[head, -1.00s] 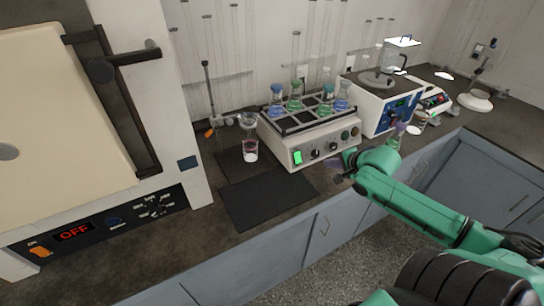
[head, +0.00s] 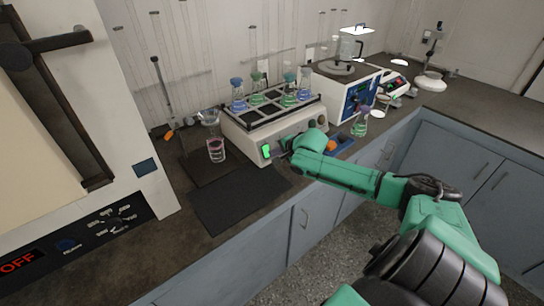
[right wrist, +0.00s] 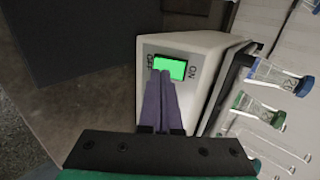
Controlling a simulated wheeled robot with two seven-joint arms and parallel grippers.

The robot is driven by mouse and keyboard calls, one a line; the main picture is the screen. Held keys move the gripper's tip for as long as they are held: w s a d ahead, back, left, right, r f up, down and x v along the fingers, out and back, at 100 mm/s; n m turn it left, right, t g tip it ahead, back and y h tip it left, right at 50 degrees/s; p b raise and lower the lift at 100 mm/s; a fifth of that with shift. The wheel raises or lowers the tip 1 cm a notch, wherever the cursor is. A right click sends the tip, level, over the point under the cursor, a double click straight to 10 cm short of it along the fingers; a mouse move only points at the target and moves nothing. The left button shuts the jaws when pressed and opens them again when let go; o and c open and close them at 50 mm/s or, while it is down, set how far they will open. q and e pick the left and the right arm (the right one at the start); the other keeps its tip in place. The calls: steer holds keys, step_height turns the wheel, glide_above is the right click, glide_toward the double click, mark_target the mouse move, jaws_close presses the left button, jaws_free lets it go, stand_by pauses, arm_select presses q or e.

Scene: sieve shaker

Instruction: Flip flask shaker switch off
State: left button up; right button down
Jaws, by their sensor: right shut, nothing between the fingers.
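The flask shaker (head: 240,141) stands on the counter, a pale box with a black rack holding several flasks with blue and green caps. Its switch (head: 266,151) glows green at the left end of the front panel. The right wrist view shows the lit switch (right wrist: 171,67) between OFF and ON labels. My right gripper (right wrist: 161,75) is shut and empty, its purple fingertips overlapping the switch's edge on the OFF side. I cannot tell whether they touch it. In the head view my right gripper (head: 283,155) is at the panel just right of the switch. My left gripper is out of view.
A dark mat (head: 240,199) lies before the shaker, with a beaker (head: 216,150) on another mat to its left. A large oven-like unit (head: 150,200) stands at left. A white-and-blue device (head: 335,96) and a green flask (head: 360,124) are to the right.

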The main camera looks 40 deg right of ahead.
mark_target(267, 151)
steer(key=shift+x, duration=1)
steer(key=shift+a, duration=0.1)
steer(key=shift+a+f+t, duration=0.1)
steer(key=shift+f+t, duration=0.05)
steer(key=shift+t, duration=0.15)
steer(key=shift+f+t+p, duration=0.15)
steer(key=shift+t+p, duration=0.15)
steer(key=shift+t, duration=0.1)
steer(key=shift+f+t, duration=0.3)
steer(key=shift+t, duration=0.8)
steer(key=shift+r, duration=0.25)
